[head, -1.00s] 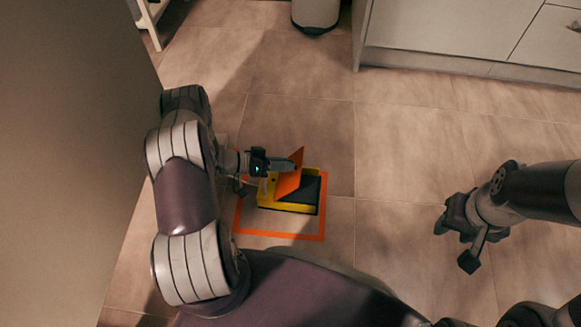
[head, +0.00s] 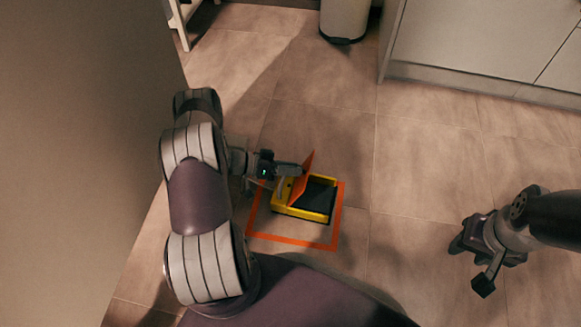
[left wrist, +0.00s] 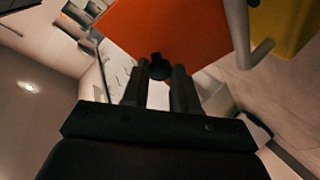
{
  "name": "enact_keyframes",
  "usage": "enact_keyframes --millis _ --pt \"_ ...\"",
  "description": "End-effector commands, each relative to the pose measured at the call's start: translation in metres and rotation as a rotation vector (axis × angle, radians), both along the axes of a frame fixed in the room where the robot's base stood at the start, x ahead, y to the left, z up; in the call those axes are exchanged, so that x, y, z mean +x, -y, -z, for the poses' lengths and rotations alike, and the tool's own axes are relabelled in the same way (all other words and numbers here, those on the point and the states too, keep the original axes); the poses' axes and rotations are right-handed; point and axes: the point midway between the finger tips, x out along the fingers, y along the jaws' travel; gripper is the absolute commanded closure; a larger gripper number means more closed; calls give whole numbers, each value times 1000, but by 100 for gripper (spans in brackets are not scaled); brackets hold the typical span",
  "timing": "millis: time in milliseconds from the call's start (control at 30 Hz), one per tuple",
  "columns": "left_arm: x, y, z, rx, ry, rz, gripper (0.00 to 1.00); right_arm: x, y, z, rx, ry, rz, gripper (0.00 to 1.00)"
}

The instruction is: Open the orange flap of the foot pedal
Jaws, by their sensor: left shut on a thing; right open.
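The yellow foot pedal (head: 302,214) sits on the floor inside an orange square outline, its black tread (head: 319,195) uncovered. Its orange flap (head: 302,183) stands raised, roughly upright, at the pedal's left part. My left gripper (head: 300,171) reaches in from the left and is shut at the flap's upper part. In the left wrist view, the left fingers (left wrist: 160,88) close on a small dark knob (left wrist: 158,66) on the orange flap (left wrist: 165,30). The yellow pedal body (left wrist: 285,25) shows at upper right there. My right gripper (head: 478,262) is open and empty, well right of the pedal.
The orange outline (head: 290,241) is on the tiled floor. A tall panel (head: 80,150) borders the left. A white cabinet (head: 470,45) stands at the back right and a bin (head: 344,20) at the back. The floor between pedal and right gripper is clear.

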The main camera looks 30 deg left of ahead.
Motion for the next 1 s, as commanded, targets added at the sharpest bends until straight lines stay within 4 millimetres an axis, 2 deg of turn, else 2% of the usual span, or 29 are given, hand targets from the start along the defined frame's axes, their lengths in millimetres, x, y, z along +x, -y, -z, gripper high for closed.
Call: enact_keyframes --millis 33,167,200,267,300,567,667,833,1000 --pt "2 -4 7 21 -7 -13 100 0 0 2 0 0 0 57" --pt "2 -4 7 21 -7 -13 100 0 0 3 0 0 0 57" --pt "2 -4 7 21 -7 -13 68 0 0 3 0 0 0 57" --pt "2 -4 7 20 -8 -12 49 0 0 3 0 0 0 57" --pt "1 -4 7 20 -8 -11 45 0 0 3 0 0 0 57" --pt "0 -3 4 16 -7 -7 45 0 0 0 0 0 0 57" --pt "-5 -12 -3 16 -7 -10 45 0 0 -8 0 0 0 57" --pt "-27 -46 -22 17 -7 -12 45 0 0 -31 0 0 0 57" --pt "-49 -81 -34 18 -6 -12 45 0 0 -45 0 0 0 57"
